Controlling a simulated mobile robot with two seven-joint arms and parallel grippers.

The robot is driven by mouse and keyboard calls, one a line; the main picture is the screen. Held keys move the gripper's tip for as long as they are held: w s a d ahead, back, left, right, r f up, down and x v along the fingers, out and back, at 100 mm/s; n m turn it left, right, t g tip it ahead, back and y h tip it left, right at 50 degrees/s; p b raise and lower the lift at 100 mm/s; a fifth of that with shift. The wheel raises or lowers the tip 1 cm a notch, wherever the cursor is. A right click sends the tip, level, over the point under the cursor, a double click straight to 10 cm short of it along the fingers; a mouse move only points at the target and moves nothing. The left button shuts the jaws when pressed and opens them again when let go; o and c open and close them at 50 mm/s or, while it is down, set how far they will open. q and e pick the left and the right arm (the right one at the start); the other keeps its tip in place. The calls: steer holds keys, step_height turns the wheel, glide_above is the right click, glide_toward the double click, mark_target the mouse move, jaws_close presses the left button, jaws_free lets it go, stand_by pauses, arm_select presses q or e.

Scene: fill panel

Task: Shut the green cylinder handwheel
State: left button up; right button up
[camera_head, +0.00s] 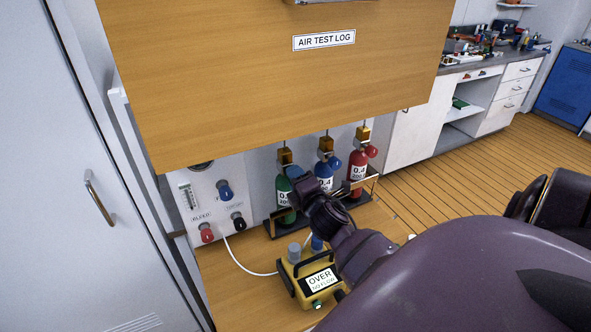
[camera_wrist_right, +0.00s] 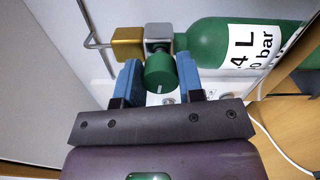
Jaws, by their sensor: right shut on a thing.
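The green cylinder (camera_head: 284,196) stands at the left of a row of three, under the wooden cabinet front. In the right wrist view the green cylinder (camera_wrist_right: 210,42) shows with its white label, a brass block (camera_wrist_right: 128,43) and a grey valve fitting. Its green handwheel (camera_wrist_right: 160,70) sits between the blue fingers of my right gripper (camera_wrist_right: 159,76), which is shut on it from both sides. In the head view my right gripper (camera_head: 296,173) reaches the top of the green cylinder and hides the handwheel. My left gripper is not in view.
A blue cylinder (camera_head: 325,166) and a red cylinder (camera_head: 357,168) stand to the right in the same rack. A gauge panel (camera_head: 195,207) is at the left. The wooden cabinet front (camera_head: 230,80) hangs above.

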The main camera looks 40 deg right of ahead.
steer(key=m, duration=0.3)
steer(key=shift+m, duration=0.4)
steer(key=m, duration=0.4)
steer(key=shift+f+m, duration=0.1)
steer(key=shift+m, duration=0.2)
steer(key=m, duration=0.4)
steer(key=shift+a+f+m, duration=0.1)
steer(key=shift+m, duration=1.8)
steer(key=o, duration=0.9)
